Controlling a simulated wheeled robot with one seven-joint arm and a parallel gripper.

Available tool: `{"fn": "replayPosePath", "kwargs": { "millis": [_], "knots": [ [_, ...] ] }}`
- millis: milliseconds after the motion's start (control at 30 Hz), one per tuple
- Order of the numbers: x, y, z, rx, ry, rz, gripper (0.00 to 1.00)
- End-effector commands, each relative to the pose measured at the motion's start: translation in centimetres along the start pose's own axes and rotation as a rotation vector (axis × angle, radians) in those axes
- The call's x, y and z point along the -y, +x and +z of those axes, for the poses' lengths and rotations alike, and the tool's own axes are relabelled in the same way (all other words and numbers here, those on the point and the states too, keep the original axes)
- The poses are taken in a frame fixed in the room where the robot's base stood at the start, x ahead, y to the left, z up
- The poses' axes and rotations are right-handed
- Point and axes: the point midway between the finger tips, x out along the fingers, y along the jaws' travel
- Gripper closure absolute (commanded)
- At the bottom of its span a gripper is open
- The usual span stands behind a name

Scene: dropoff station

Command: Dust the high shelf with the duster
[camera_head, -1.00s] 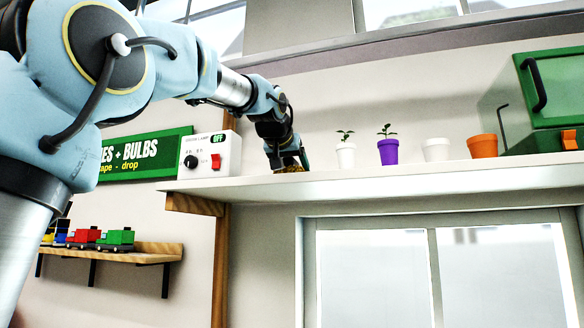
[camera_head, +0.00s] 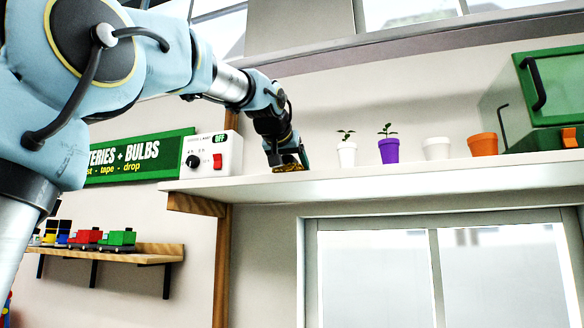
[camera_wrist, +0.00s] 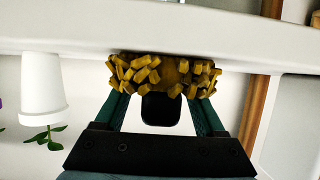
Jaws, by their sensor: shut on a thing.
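The high shelf (camera_head: 390,182) is a long white board running across the head view above a window. My gripper (camera_head: 288,160) is at the shelf's left part, pointing down at its top. In the wrist view my gripper (camera_wrist: 162,105) has its two green fingers shut on the duster, on either side of a dark handle. The duster (camera_wrist: 165,75) has a yellow, tufted head, which appears to touch the shelf surface. In the head view only a little of the yellow head (camera_head: 289,169) shows below the fingers.
A white potted plant (camera_head: 346,154) stands right of my gripper, followed by a purple pot (camera_head: 389,151), a white pot (camera_head: 436,149), an orange pot (camera_head: 483,145) and a green box (camera_head: 552,85). A white switch box (camera_head: 212,154) stands at left. A lower wooden shelf (camera_head: 150,255) holds toy trucks.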

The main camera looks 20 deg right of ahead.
Motion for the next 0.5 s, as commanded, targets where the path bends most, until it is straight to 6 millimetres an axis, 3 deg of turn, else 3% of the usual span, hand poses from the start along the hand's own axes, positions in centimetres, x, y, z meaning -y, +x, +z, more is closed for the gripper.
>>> {"fn": "replayPosePath", "kwargs": {
  "millis": [267,500],
  "knots": [
    [-0.1,1.5,-0.6,0.003,0.000,0.000,0.73],
    [0.0,0.9,-0.1,0.001,0.000,0.000,0.73]
  ]
}}
